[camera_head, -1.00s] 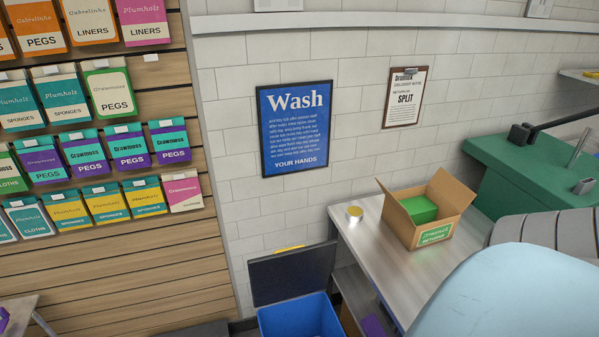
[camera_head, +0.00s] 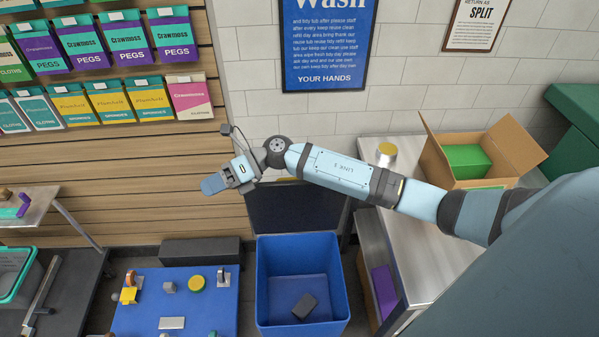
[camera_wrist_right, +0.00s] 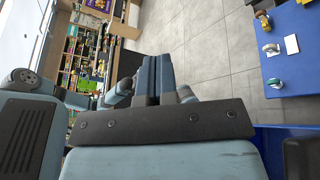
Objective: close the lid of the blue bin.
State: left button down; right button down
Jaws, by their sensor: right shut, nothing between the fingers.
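The blue bin (camera_head: 264,295) stands on the floor at the bottom middle of the head view, open at the top. Its dark lid (camera_head: 290,215) stands raised behind the opening, against the wall side, partly hidden by my right arm. My right gripper (camera_head: 212,184) is shut and empty, up and to the left of the lid, apart from it in the picture. In the wrist view the shut fingers of this gripper (camera_wrist_right: 156,75) point away over the room. My left gripper is in neither view now.
A dark block (camera_head: 304,307) lies inside the bin. A blue-topped table (camera_head: 140,318) with several small items stands to the bin's left. A metal counter (camera_head: 408,240) with an open cardboard box (camera_head: 440,165) and a yellow-lidded tin (camera_head: 387,152) is to the right.

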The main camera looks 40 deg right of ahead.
jog(key=w+d+n+g+h+b, duration=0.1)
jog(key=w+d+n+g+h, duration=0.15)
jog(key=d+h, duration=0.8)
jog(key=w+d+n+g+h, duration=0.2)
jog(key=w+d+n+h, duration=0.15)
jog(key=d, duration=1.35)
pick_arm(q)
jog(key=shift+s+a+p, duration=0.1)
jog(key=shift+p, duration=0.95)
pick_arm(e)
jog(key=s+a+f, duration=0.3)
jog(key=s+f, duration=0.1)
jog(key=f, duration=0.6)
jog(key=shift+s+m, duration=0.25)
jog(key=shift+m, duration=0.05)
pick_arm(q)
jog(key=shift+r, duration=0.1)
pick_arm(e)
jog(key=shift+f, duration=0.1)
jog(key=shift+s+a, duration=0.1)
